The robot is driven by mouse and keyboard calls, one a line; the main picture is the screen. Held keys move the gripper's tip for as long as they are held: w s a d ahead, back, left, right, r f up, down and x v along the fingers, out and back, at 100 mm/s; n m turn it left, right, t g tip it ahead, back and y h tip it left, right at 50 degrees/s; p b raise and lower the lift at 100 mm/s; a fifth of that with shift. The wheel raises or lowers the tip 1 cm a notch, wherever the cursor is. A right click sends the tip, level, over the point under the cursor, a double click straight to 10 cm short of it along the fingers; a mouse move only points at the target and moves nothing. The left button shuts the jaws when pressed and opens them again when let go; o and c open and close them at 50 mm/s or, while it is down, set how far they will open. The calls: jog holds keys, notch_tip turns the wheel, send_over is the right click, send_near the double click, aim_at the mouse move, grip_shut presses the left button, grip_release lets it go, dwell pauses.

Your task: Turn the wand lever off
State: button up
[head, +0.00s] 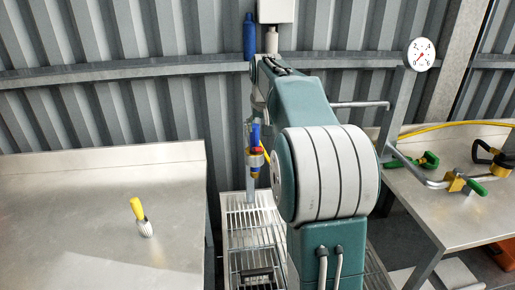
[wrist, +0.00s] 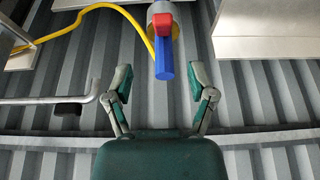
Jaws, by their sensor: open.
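The wand lever (wrist: 164,60) is a blue handle on a red hub (wrist: 162,22). In the wrist view it extends from the hub toward my gripper, roughly in line with the gap between the fingers. My gripper (wrist: 160,82) is open, with one green-padded finger on each side of the lever's free end and a visible gap to each. I see no clear contact. In the head view the blue lever (head: 255,136) stands upright above a red and yellow fitting (head: 256,157). My arm hides much of the area beside it, and my fingers are not clear there.
A steel table (head: 80,230) at left holds a yellow-handled brush (head: 139,211). A wire rack (head: 252,238) lies below the lever. Green-handled valves (head: 430,160) and a steel bench (head: 465,215) are at right. A yellow hose (wrist: 95,9) curves near the hub; a corrugated wall stands behind.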

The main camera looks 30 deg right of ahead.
aim_at(257, 148)
jog(key=x, duration=1)
jog(key=shift+w+a+f, duration=0.1)
jog(key=shift+w+f, duration=0.05)
jog(key=shift+f, duration=0.1)
jog(key=shift+a, duration=0.1)
